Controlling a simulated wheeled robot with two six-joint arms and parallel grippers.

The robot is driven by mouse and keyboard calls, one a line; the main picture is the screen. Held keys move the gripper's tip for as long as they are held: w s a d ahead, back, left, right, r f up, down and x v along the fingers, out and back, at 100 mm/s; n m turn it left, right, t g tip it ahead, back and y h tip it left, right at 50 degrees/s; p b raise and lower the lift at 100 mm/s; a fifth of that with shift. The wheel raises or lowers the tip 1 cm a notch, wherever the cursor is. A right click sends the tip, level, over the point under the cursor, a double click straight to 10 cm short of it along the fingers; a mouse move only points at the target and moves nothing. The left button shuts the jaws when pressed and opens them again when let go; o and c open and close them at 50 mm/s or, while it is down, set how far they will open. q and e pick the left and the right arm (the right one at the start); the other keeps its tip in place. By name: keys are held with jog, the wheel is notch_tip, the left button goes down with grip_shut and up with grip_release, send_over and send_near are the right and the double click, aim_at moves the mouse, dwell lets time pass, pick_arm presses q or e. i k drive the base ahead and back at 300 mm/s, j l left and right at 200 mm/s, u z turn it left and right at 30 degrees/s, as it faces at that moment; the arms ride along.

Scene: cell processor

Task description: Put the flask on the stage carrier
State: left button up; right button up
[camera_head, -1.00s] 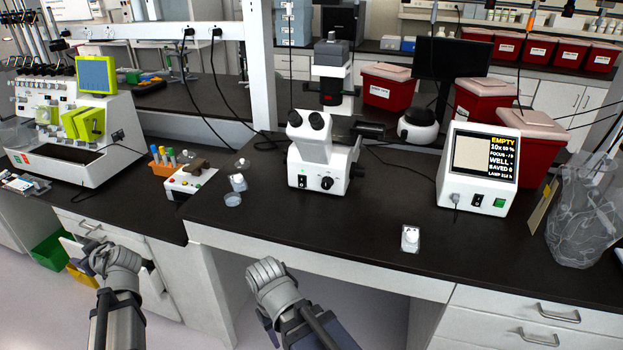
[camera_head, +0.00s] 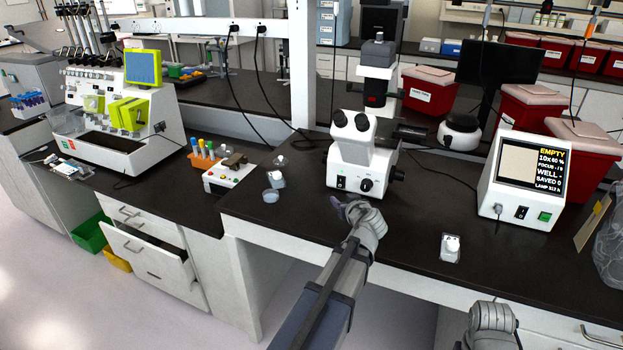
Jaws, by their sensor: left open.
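The flask (camera_head: 450,249), a small clear piece with a white cap, lies on the dark bench near its front edge, right of centre. The microscope (camera_head: 362,160) is white and stands behind it to the left. Its stage (camera_head: 412,136) is partly hidden behind the eyepiece body, and I cannot make out the stage carrier on it. My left gripper (camera_head: 342,207) is open and empty above the bench, in front of the microscope and left of the flask, apart from it. My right gripper (camera_head: 488,322) is low at the bottom edge; its fingers are not clear.
A display unit (camera_head: 522,180) reading EMPTY stands right of the flask. Small clear containers (camera_head: 274,180) sit left of the microscope, near a tube rack (camera_head: 203,156). A clear bag (camera_head: 610,245) is at the right edge. The bench around the flask is clear.

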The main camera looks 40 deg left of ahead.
aim_at(422, 131)
jog(key=k+j, duration=0.1)
jog(key=j, duration=1.2)
